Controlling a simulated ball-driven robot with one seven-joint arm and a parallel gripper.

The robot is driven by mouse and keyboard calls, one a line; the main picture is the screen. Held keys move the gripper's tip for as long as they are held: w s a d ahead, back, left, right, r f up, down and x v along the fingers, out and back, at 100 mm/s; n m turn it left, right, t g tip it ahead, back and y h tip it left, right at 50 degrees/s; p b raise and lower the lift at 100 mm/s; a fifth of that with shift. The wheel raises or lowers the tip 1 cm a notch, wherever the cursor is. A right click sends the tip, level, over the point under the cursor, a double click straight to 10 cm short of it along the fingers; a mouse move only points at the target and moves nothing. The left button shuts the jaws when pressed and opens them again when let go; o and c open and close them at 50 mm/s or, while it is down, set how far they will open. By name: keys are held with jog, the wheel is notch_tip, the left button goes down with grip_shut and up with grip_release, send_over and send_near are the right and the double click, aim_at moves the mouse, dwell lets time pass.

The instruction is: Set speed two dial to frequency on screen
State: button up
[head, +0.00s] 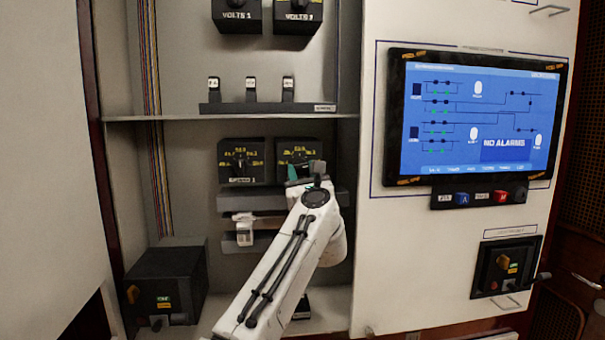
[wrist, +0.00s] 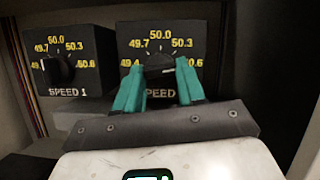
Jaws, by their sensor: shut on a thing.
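The speed two dial (wrist: 160,33) is a black box with yellow marks from 49.4 to 50.6. It also shows in the head view (head: 298,150), partly behind my gripper. Its dark knob (wrist: 160,63) sits between the teal fingers of my gripper (wrist: 162,76), which is shut on it. The knob's exact setting is hard to read, and the number on its label is hidden. In the head view my gripper (head: 305,172) is at the right dial of the pair. The blue screen (head: 480,118) shows line diagrams and "NO ALARMS"; I cannot read a frequency on it.
The speed 1 dial (wrist: 72,65) stands just left, its pointer toward the left marks. Above are a shelf with several small switches (head: 250,90) and two volts dials (head: 237,14). A black box (head: 165,285) stands lower left. Cabinet walls enclose the arm.

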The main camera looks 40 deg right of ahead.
jog(key=o, duration=1)
jog(key=shift+o, duration=0.2)
jog(key=b+v, duration=0.3)
jog(key=v, duration=0.8)
jog(key=shift+w+f, duration=0.1)
jog(key=s+a+f+n+g+y, duration=0.2)
jog(key=f+n+y, duration=0.1)
jog(key=f+n, duration=0.65)
jog(key=s+a+f+n+g+y, duration=0.2)
jog(key=a+f+n+g+y, duration=0.15)
jog(key=f+n, duration=0.55)
jog(key=s+a+f+n+g+y, duration=0.1)
jog(key=s+a+f+n+y, duration=0.15)
jog(key=f+n, duration=0.65)
jog(key=s+a+f+n+g, duration=0.2)
jog(key=s+f+n+g, duration=0.2)
jog(key=s+f, duration=0.4)
jog(key=s+a+f+n+g+y, duration=0.1)
jog(key=s+a+f+n+g, duration=0.2)
jog(key=s+f, duration=0.5)
jog(key=s+a+f+n+g+y, duration=0.1)
jog(key=s+f+n+g, duration=0.4)
jog(key=s, duration=0.9)
notch_tip(320, 180, down, 3)
jog(key=shift+a+f, duration=0.1)
jog(key=shift+a, duration=0.55)
